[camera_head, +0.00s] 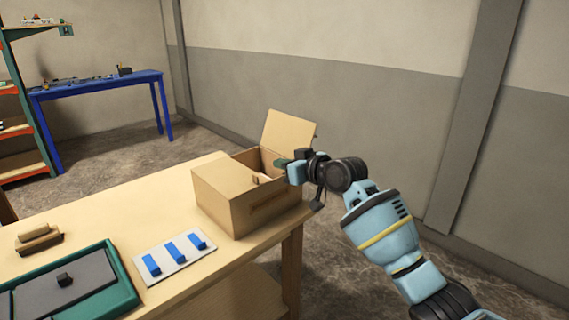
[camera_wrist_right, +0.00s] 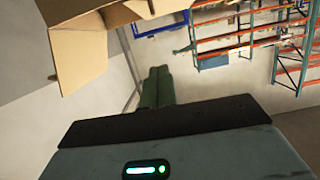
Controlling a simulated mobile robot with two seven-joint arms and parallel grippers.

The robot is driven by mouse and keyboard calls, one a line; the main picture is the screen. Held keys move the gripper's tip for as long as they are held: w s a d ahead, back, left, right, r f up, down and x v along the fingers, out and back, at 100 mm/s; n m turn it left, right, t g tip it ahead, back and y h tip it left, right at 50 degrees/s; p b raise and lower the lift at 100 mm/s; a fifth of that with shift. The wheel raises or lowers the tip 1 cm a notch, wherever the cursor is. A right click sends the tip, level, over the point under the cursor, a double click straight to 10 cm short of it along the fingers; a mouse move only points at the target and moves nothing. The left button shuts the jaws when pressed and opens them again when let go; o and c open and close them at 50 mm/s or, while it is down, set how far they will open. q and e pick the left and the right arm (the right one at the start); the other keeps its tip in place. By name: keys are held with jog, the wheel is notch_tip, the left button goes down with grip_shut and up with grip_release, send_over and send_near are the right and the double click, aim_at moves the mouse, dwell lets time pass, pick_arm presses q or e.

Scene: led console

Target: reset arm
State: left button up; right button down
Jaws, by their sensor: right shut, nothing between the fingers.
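My right gripper (camera_head: 281,164) is at the right side of an open cardboard box (camera_head: 228,198), with its dark green fingers at the box's open top. In the right wrist view its two fingers (camera_wrist_right: 157,88) are pressed together with nothing between them. The cardboard box (camera_wrist_right: 75,50) also shows there at the upper left, apart from the fingers. My left gripper is not in view.
The box stands on a wooden table (camera_head: 130,215) near its right end. A white panel with blue switches (camera_head: 172,256), a green tray (camera_head: 125,290) and a brown block (camera_head: 38,238) lie further left. A blue table (camera_head: 100,88) stands behind.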

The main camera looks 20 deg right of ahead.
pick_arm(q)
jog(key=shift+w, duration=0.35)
pick_arm(e)
jog(key=shift+s+f, duration=0.1)
jog(key=shift+s, duration=0.05)
jog(key=s+a+f+m+g+h+p, duration=0.1)
jog(key=s+a+f, duration=0.1)
jog(key=s+f, duration=1)
jog(key=s+a+f+g+h+p, duration=0.1)
jog(key=s+a+f+g+p, duration=0.15)
jog(key=s+f, duration=0.95)
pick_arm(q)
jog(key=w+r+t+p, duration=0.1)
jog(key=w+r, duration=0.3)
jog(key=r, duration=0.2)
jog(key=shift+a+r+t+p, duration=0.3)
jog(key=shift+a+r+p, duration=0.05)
pick_arm(e)
jog(key=s+a+f, duration=0.1)
jog(key=s+f, duration=0.3)
jog(key=s, duration=0.6)
jog(key=s+a+f+g, duration=0.1)
jog(key=s+f, duration=0.3)
jog(key=s, duration=0.6)
jog(key=s+a+f+g+h, duration=0.1)
jog(key=s+f, duration=0.3)
jog(key=s, duration=0.6)
jog(key=shift+s+m, duration=0.15)
jog(key=shift+m, duration=0.15)
